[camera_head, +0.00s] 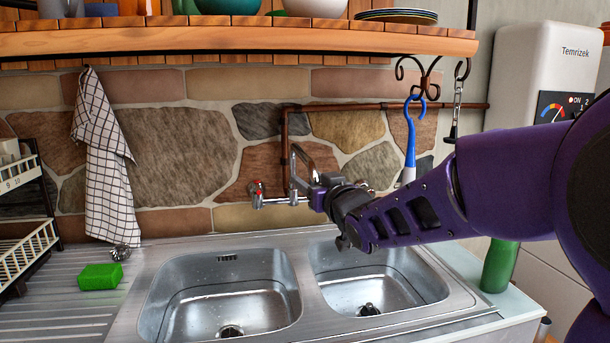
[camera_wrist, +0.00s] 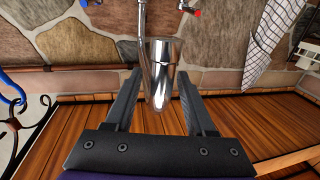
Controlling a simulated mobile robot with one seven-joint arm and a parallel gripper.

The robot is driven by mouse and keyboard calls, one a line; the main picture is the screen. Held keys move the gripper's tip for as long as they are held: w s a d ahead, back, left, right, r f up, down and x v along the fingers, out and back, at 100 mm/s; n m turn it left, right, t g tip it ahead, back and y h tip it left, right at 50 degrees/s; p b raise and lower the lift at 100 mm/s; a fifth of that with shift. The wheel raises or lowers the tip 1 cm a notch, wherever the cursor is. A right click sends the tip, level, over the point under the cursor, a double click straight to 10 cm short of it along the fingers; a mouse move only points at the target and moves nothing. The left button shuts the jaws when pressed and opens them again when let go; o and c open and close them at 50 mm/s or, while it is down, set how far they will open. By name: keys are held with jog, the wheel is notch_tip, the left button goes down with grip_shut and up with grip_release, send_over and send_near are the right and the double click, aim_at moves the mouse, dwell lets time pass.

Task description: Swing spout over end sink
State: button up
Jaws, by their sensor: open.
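The chrome tap is on the stone wall behind the sinks, with a red-marked handle (camera_head: 256,190) at its left end. Its spout (camera_head: 303,162) rises from the tap and bends toward my gripper (camera_head: 322,186). In the wrist view the shiny spout (camera_wrist: 162,82) lies between the two dark fingers of my gripper (camera_wrist: 158,76). The fingers are apart, with a gap visible on each side of the spout. The steel unit has a left sink basin (camera_head: 222,275) and a right sink basin (camera_head: 365,268) at the counter's end. My gripper hides part of the tap.
A wooden shelf (camera_head: 230,45) with bowls runs above the tap. A blue-handled brush (camera_head: 410,135) hangs from a hook right of my gripper. A green sponge (camera_head: 100,276) lies on the drainer, a checked towel (camera_head: 100,150) hangs left, and a green bottle (camera_head: 498,265) stands right.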

jog(key=shift+w+a, duration=0.2)
jog(key=shift+w, duration=0.15)
grip_shut()
dwell(1.3)
